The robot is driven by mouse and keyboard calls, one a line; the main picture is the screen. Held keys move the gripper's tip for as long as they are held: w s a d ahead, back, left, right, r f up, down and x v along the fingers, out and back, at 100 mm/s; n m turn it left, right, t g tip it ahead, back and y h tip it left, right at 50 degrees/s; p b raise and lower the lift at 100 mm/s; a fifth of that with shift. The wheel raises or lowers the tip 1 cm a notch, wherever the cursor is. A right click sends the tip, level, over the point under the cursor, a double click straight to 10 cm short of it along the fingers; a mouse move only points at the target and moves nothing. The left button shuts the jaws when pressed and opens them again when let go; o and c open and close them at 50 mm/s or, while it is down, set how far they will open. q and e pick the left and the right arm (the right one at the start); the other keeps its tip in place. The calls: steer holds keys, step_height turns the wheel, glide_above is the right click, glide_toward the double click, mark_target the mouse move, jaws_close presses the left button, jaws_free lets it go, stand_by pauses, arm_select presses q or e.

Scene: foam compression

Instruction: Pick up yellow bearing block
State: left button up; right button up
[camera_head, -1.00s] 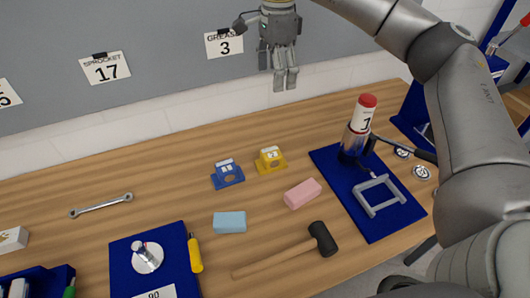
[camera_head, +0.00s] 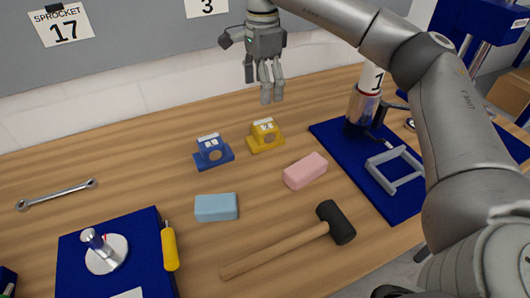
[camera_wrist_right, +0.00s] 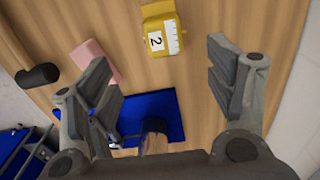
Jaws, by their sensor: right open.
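The yellow bearing block (camera_head: 265,136) stands on the wooden table, just right of a blue bearing block (camera_head: 212,152). It carries a white label marked 2. My right gripper (camera_head: 272,98) hangs above and behind the yellow block in the head view, apart from it. In the right wrist view the yellow block (camera_wrist_right: 161,30) lies near the top middle, ahead of the spread fingers of the right gripper (camera_wrist_right: 165,85). The right gripper is open with nothing between its fingers. My left gripper is not in view.
A pink foam block (camera_head: 305,170), a light blue foam block (camera_head: 216,207) and a black-headed mallet (camera_head: 336,222) lie in front. A wrench (camera_head: 57,195) lies left.

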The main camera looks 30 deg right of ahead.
mark_target(265, 124)
step_height(265, 124, down, 3)
steer(key=shift+r+b, duration=0.15)
steer(key=shift+b, duration=0.5)
steer(key=shift+f, duration=0.25)
step_height(265, 124, down, 5)
steer(key=shift+p, duration=0.3)
steer(key=f, duration=0.2)
steer(key=f+p, duration=0.1)
steer(key=f, duration=0.1)
steer(key=shift+w+d+f, duration=0.1)
steer(key=shift+w+d, duration=0.05)
steer(key=shift+d, duration=0.25)
steer(key=shift+f, duration=0.55)
steer(key=c, duration=1.4)
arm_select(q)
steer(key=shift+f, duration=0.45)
arm_select(e)
steer(key=shift+r, duration=0.1)
steer(key=shift+c, duration=0.7)
